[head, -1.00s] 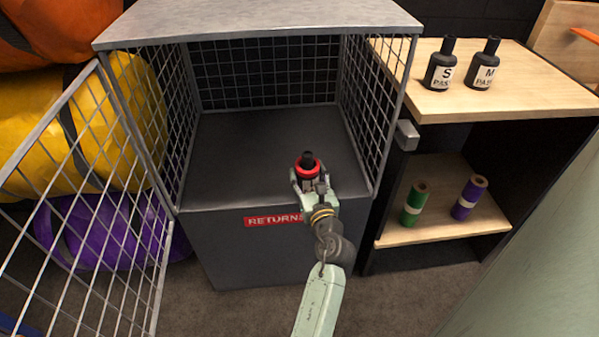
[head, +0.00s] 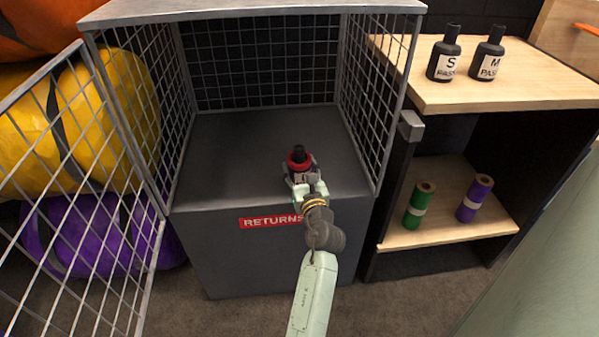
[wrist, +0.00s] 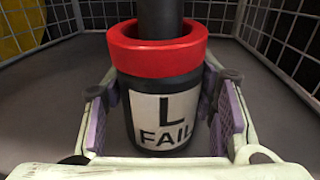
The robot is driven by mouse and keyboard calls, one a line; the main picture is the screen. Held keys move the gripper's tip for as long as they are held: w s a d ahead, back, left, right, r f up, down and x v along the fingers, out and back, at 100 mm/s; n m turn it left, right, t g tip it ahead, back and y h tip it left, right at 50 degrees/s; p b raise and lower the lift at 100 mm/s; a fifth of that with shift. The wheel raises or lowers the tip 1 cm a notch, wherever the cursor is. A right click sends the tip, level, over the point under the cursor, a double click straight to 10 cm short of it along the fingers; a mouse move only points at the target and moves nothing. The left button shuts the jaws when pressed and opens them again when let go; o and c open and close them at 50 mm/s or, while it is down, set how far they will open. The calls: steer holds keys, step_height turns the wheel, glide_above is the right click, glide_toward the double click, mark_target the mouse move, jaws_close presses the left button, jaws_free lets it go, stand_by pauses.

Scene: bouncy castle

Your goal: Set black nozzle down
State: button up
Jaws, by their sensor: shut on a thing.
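The black nozzle (head: 299,156) has a red collar and a thin dark neck. In the wrist view the nozzle (wrist: 158,75) stands upright and bears a white label reading "L FAIL". My gripper (head: 302,178) is shut on its body, with a finger pad on each side of the label; the gripper (wrist: 160,115) also shows in the wrist view. The nozzle is inside the open mesh cage, over the front part of the dark returns surface (head: 240,145). Its base is hidden, so I cannot tell whether it touches the surface.
Mesh walls (head: 368,100) and a metal top (head: 250,12) enclose the cage. Its mesh door (head: 75,200) stands open at left. Two labelled black bottles (head: 445,55) stand on the right shelf, with green and purple rolls (head: 420,204) below. The surface behind the nozzle is clear.

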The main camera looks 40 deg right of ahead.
steer(key=shift+f, duration=0.1)
steer(key=o, duration=1.3)
steer(key=shift+c, duration=0.2)
steer(key=shift+s, duration=0.1)
steer(key=p+v, duration=0.1)
steer(key=v, duration=1.1)
steer(key=shift+p, duration=0.3)
